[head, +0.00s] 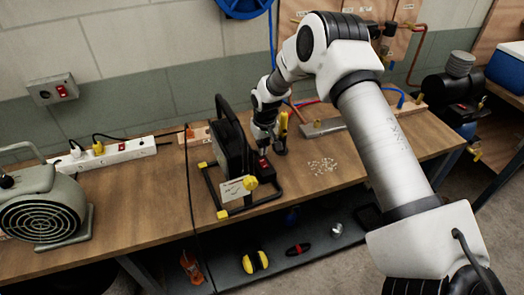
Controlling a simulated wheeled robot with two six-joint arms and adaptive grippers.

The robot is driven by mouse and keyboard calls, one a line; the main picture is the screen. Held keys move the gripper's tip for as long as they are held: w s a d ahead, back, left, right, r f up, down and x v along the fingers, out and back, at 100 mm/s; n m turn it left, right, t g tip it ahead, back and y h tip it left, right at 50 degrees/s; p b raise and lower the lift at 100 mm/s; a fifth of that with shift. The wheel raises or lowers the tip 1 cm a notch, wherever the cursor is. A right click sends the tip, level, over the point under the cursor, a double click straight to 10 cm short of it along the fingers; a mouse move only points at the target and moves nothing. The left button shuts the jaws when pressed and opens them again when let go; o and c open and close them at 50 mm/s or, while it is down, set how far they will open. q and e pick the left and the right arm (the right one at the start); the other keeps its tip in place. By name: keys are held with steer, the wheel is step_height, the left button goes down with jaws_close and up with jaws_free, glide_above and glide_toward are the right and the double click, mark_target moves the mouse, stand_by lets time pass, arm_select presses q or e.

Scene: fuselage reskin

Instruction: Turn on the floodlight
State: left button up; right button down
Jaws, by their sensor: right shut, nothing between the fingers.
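The floodlight (233,145) is a black panel lamp on a black tubular stand with yellow feet, on the wooden workbench. Its lit face is turned away, so I cannot tell whether it glows. My right gripper (265,146) is shut and empty, pointing down just above the red switch. I cannot tell whether it touches the switch. My left gripper is not in view.
A grey-green fan heater (42,208) stands at the left. White bits (322,166) are scattered right of the floodlight. The front left bench (150,207) is clear. A black cable (188,200) hangs over the edge.

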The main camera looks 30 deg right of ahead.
mark_target(263, 163)
step_height(263, 163, down, 4)
steer(key=shift+w+r+p, duration=0.15)
steer(key=shift+r+p, duration=0.1)
steer(key=shift+p, duration=0.25)
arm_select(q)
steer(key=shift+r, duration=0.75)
arm_select(e)
steer(key=shift+w+f+b, duration=0.1)
steer(key=shift+f+b, duration=0.4)
steer(key=shift+b, duration=0.25)
steer(key=shift+r, duration=0.25)
steer(key=shift+s+a+r+p, duration=0.15)
steer(key=shift+s+p, duration=0.4)
steer(key=shift+p, duration=0.4)
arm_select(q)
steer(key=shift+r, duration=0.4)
arm_select(e)
steer(key=shift+s, duration=0.25)
